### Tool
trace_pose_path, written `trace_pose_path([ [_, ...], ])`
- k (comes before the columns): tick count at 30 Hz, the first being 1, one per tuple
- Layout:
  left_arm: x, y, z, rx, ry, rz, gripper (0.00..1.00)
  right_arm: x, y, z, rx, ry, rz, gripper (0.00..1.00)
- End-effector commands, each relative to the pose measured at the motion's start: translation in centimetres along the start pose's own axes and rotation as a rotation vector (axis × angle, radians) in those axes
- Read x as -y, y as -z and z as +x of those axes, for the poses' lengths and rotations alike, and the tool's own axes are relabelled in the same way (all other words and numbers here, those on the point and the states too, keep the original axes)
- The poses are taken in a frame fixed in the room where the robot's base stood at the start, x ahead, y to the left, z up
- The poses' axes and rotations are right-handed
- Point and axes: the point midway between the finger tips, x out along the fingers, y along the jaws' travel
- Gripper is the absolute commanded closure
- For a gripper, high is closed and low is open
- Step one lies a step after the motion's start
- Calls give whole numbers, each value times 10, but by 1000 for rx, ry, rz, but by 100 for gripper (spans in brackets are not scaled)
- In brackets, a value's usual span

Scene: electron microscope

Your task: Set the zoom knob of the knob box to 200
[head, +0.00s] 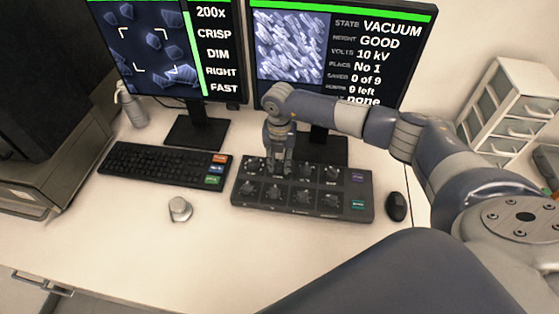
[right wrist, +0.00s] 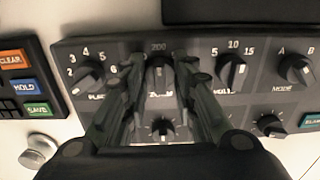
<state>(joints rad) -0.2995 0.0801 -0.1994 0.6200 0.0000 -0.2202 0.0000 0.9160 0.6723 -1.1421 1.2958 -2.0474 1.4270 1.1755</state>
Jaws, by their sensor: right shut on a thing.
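The dark knob box (head: 366,191) lies on the desk below the monitors, with two rows of black knobs. My right gripper (head: 277,168) reaches down from above onto its back row. In the right wrist view its fingers (right wrist: 160,78) are shut on the zoom knob (right wrist: 158,73), one on each side. The label 200 shows just above this knob, and the knob seems to point up at it. Other zoom labels are hidden by the fingers. The left monitor (head: 165,50) reads 200x, CRISP, DIM, RIGHT, FAST. My left gripper is out of view.
Neighbouring knobs stand close on both sides, such as the mode knob (right wrist: 297,69). A keyboard (head: 160,166) lies left of the box and a mouse (head: 396,206) right. A small grey knob-like object (head: 180,209) stands in front. The front desk is mostly clear.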

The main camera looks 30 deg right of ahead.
Motion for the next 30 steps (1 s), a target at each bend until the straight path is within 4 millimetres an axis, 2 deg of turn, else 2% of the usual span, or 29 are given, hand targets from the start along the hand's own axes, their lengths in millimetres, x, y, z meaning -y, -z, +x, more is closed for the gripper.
trace_pose_path([
  [15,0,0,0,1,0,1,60,0,-2,-2,5,-3,21,98],
  [16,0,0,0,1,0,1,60,0,-2,-2,6,-3,21,70],
  [18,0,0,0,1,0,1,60,0,-2,-2,5,-3,21,54],
  [30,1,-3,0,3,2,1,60,0,-1,-4,3,-2,19,53],
])
